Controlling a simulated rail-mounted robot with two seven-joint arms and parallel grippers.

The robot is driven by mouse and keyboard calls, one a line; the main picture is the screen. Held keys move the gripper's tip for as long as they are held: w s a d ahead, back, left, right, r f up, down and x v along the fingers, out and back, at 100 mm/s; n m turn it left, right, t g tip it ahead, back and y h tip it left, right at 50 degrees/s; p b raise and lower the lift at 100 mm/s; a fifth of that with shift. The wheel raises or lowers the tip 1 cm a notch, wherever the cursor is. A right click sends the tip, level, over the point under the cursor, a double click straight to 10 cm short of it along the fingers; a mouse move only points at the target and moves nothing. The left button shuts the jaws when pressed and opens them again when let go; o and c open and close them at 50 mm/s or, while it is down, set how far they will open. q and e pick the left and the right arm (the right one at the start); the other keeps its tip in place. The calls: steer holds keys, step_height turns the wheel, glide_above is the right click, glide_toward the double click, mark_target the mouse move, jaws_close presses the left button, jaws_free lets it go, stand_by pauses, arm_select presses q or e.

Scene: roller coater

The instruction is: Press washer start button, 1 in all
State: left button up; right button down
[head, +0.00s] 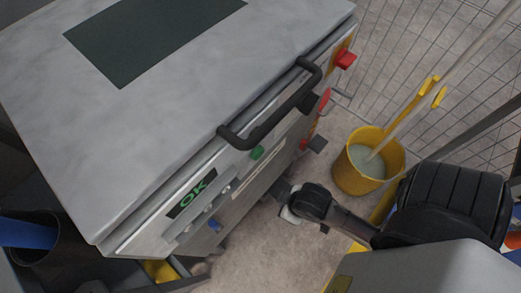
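The washer (75,165) is a large grey metal machine filling the left and middle of the head view. Its front panel faces lower right. A green button (257,153) sits on the panel below the black bar handle (240,139). A blue button (215,225) is lower left on the panel, near a green "OK" display (190,197). No label shows which button is start. My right gripper (281,189) is at the end of the dark arm from the lower right, close to the front, below and right of the green button. Its finger opening and any contact cannot be made out. My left gripper is not in view.
A red button (345,59) is at the panel's far right end. A yellow bucket (357,179) with a mop handle stands on the floor at right. A wire mesh fence (425,45) closes the back right. A dark bin (38,262) stands lower left. Floor before the washer is mostly clear.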

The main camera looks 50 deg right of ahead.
stand_by(0.5)
stand_by(0.3)
steer(key=shift+r, duration=0.1)
step_height(320, 180, up, 78)
steer(key=p, duration=7.8)
